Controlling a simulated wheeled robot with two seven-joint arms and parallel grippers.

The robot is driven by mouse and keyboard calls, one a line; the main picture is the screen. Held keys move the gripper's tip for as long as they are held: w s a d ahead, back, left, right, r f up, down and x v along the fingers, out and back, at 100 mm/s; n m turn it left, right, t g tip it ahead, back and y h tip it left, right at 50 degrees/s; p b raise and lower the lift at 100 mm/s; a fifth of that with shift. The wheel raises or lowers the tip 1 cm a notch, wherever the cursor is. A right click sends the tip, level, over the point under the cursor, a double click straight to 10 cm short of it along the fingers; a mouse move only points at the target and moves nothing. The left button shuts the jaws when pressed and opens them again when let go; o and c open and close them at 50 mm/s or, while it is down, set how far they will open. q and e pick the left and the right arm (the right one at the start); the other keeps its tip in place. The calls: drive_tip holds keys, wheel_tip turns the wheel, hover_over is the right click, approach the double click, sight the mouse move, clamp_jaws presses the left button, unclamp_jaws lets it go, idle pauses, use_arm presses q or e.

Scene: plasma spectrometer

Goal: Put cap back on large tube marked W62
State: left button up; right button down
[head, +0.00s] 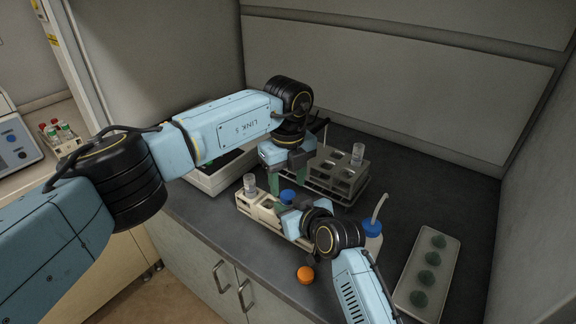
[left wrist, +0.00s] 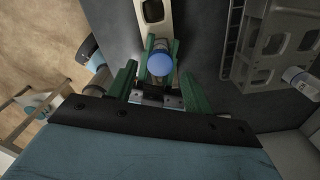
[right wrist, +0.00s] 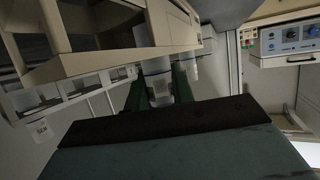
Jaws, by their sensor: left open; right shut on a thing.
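My right gripper (right wrist: 160,88) is shut on the white, labelled tube body (right wrist: 158,66); the label is not readable. My left gripper (left wrist: 160,88) is open, pointing down over the tube, with its green fingers either side of and apart from the cap. In the head view my left gripper (head: 286,178) is just behind the cap.
The white rack (head: 268,216) holds another clear-topped tube (head: 249,184). A grey rack (head: 338,176) stands behind. An orange cap (head: 305,274) lies near the counter's front edge. A wash bottle (head: 373,228) and a tray (head: 428,275) of green items stand to the right.

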use_arm(q)
drive_tip(key=shift+f, duration=1.45)
drive_tip(key=c, duration=1.1)
drive_tip(key=shift+m, duration=1.8)
drive_tip(key=o, duration=1.1)
